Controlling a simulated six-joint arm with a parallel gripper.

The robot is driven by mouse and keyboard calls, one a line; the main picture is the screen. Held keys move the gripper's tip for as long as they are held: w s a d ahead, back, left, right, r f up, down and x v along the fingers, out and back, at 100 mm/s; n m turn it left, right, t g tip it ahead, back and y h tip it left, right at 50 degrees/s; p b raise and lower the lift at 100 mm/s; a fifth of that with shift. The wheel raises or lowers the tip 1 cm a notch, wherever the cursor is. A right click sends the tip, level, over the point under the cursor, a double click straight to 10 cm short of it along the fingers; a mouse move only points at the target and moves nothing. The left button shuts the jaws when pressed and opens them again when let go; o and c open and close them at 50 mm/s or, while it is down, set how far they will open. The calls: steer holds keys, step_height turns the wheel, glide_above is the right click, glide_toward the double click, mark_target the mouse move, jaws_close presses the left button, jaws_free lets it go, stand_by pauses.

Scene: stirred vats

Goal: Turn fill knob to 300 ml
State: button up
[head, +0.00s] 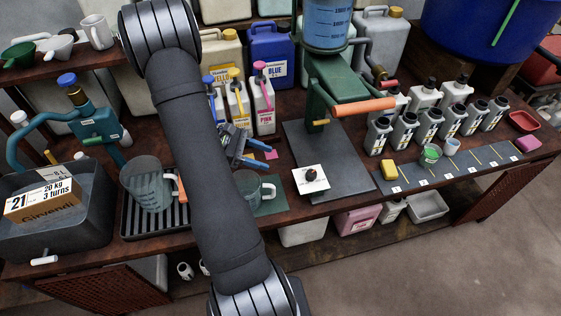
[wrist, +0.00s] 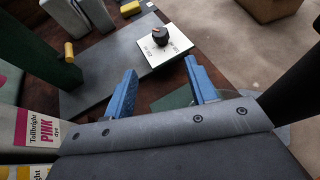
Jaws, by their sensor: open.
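The fill knob (head: 311,174) is a small dark round knob on a white square plate (head: 322,188) with printed marks. The plate lies at the front of a dark grey base (head: 348,172) under the green dispenser stand (head: 318,95). In the wrist view my gripper (wrist: 162,85) points toward the plate.
A glass mug (head: 250,188) stands on a green mat (head: 272,205) below my gripper. A pink dye bottle (head: 262,105) stands behind it. An orange-handled lever (head: 363,107) reaches out above the base. Numbered spots (head: 470,150) with small cups lie to the right.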

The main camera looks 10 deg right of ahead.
mark_target(310, 172)
steer(key=v, duration=0.2)
steer(key=shift+w+a, duration=0.1)
steer(key=shift+a, duration=0.15)
steer(key=shift+d, duration=0.15)
steer(key=x, duration=1.7)
steer(key=shift+d, duration=0.1)
steer(key=shift+r, duration=0.1)
